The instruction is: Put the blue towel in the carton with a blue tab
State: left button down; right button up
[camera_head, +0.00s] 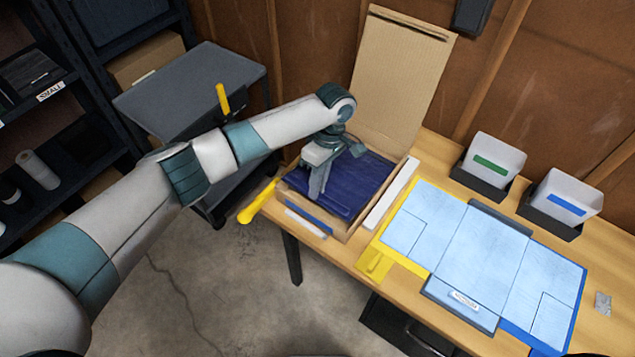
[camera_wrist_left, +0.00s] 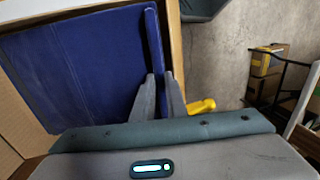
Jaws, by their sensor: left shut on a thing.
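The open carton (camera_head: 352,228) sits at the table's left end with its tall cardboard lid (camera_head: 402,75) raised at the back. A blue strip (camera_head: 308,217) shows along its front edge; I cannot tell if this is the tab. The dark blue towel (camera_head: 358,182) lies flat and folded inside the carton, and fills much of the left wrist view (camera_wrist_left: 75,60). My left gripper (camera_head: 317,194) is down at the towel's front part. In the left wrist view its fingers (camera_wrist_left: 163,95) are shut on the towel's edge. My right gripper is out of view.
A light blue panelled mat (camera_head: 480,255) with yellow and blue borders lies right of the carton. Two card holders with green (camera_head: 490,167) and blue (camera_head: 567,205) marks stand behind it. A grey cart (camera_head: 190,90) stands left. A yellow handle (camera_head: 258,202) juts past the table edge.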

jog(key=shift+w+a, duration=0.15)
pick_arm(q)
jog(key=c, duration=1.8)
grip_release()
jog(key=shift+f, duration=0.1)
jog(key=shift+o, duration=0.2)
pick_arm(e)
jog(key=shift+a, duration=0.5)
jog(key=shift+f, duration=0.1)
